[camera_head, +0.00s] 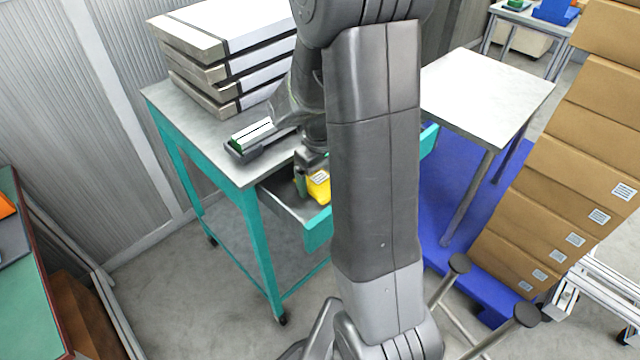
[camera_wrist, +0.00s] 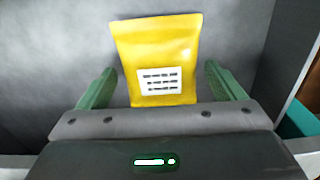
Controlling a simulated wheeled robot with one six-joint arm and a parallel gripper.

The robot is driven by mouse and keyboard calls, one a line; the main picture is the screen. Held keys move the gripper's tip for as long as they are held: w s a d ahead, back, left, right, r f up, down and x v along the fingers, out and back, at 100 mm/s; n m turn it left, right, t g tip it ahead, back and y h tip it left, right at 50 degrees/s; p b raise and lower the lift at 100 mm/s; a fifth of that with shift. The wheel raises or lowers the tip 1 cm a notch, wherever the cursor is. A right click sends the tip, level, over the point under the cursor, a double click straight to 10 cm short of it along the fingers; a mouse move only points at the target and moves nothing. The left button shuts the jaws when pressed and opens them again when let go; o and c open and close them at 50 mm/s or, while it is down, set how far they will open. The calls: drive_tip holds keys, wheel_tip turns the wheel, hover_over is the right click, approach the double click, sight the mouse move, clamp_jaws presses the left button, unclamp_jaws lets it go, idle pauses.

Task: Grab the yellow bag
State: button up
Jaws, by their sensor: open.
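The yellow bag (camera_head: 319,187) lies in the open drawer (camera_head: 283,202) of a teal-framed workbench, partly hidden by my arm in the head view. In the wrist view the yellow bag (camera_wrist: 160,50), with a white printed label, lies on the grey drawer floor. My gripper (camera_wrist: 160,88) is open, with one green finger on each side of the bag's lower part. In the head view my gripper (camera_head: 300,182) is down inside the drawer, mostly hidden by my arm.
Stacked metallic cases (camera_head: 215,60) stand on the workbench top (camera_head: 190,115). A small dark tray (camera_head: 258,145) sits near its front edge. A light-topped table (camera_head: 490,85) and stacked cardboard boxes (camera_head: 570,170) stand to the right. The drawer's teal front (camera_head: 317,232) borders the gripper's space.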

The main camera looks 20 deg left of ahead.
drive_tip(key=shift+f, duration=0.5)
drive_tip(key=shift+c, duration=0.2)
drive_tip(key=c, duration=1.1)
drive_tip(key=shift+r, duration=0.2)
